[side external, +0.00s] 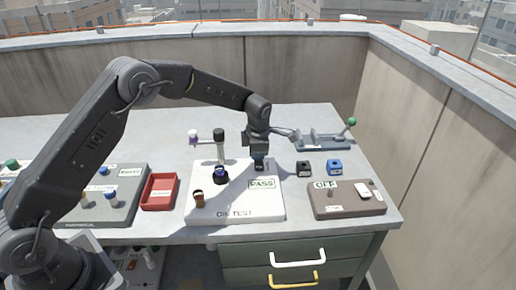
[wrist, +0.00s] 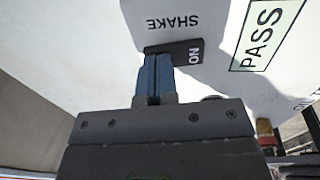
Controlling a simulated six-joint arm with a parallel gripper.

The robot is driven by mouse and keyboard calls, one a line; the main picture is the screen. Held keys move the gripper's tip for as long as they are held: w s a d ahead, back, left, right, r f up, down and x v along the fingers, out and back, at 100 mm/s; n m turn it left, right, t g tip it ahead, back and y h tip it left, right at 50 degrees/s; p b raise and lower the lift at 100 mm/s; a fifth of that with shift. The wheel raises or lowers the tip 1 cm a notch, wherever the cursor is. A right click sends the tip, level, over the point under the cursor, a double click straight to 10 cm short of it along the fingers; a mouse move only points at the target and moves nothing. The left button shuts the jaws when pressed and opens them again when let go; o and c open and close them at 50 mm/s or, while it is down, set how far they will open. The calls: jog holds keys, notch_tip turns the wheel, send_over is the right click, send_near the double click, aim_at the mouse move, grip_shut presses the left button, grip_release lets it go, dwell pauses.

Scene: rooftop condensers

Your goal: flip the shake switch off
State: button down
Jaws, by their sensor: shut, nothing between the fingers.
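The shake switch is a black rocker (wrist: 192,50) marked ON, beside the printed word SHAKE (wrist: 172,23) on a white panel in the wrist view. My gripper (wrist: 156,60) is shut and empty, its blue fingertips at the rocker's edge, overlapping part of it. I cannot tell whether they touch. In the side view my gripper (side external: 260,166) points down over the back right of the white test box (side external: 235,206), in front of the rocker's place. A green-framed PASS label (side external: 262,184) is just in front of it; it also shows in the wrist view (wrist: 265,35).
The white box also carries a dark knob (side external: 221,175), a brown-topped post (side external: 198,199) and a tall black-topped post (side external: 219,140). A red tray (side external: 160,191) stands left. Black and blue blocks (side external: 334,167) and a brown OFF box (side external: 345,204) stand right.

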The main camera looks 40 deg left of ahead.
aim_at(258, 169)
jog(key=shift+w+a+f+g+h, duration=0.1)
jog(key=shift+a+f+g+h, duration=0.05)
jog(key=shift+f+g+h, duration=0.2)
dwell(0.3)
jog(key=shift+s+d+r, duration=0.1)
jog(key=shift+s+d, duration=0.55)
notch_tip(258, 169, up, 14)
jog(key=s+d, duration=0.1)
jog(key=shift+s+d, duration=0.3)
